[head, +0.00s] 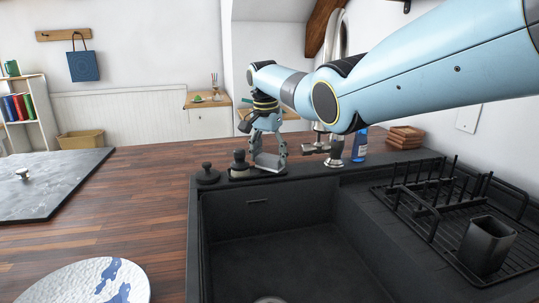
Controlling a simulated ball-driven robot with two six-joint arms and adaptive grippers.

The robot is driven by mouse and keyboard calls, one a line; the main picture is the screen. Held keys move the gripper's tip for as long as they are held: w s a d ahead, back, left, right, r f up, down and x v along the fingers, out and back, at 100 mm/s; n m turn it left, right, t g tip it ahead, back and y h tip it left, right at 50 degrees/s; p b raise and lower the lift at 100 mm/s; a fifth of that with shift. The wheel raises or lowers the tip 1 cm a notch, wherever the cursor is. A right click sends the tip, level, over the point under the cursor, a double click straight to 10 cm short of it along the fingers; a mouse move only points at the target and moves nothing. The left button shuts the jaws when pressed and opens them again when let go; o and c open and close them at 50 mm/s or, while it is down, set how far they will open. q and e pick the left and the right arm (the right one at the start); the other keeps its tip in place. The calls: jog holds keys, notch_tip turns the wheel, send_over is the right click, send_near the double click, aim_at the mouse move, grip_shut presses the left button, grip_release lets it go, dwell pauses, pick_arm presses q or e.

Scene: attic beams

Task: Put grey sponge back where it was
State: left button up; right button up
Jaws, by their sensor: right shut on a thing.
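My right gripper (268,150) reaches down at the back rim of the dark sink (265,205), its arm coming in from the right. Its fingers are shut on a small grey piece (268,162), which looks like the grey sponge. The fingers and the sponge are similar in grey, so their border is hard to tell. The sponge is low over a dark tray (262,173) on the sink's back ledge; whether it touches the tray I cannot tell. My left gripper is not in view.
A dark dispenser (240,165) and a round black knob (207,174) stand left of the gripper. The faucet (335,152) and a blue bottle (360,145) are to its right. A dish rack (450,200) holds a black cup (486,245). The sink basin is empty.

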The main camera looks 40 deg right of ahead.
aim_at(266, 159)
jog(key=o, duration=1)
jog(key=shift+f, duration=0.15)
jog(key=r, duration=0.4)
jog(key=a+r, duration=0.1)
jog(key=r, duration=0.7)
jog(key=shift+s+a+r+p, duration=0.15)
jog(key=shift+a+r+p, duration=0.05)
jog(key=shift+p, duration=0.1)
jog(key=shift+f, duration=0.1)
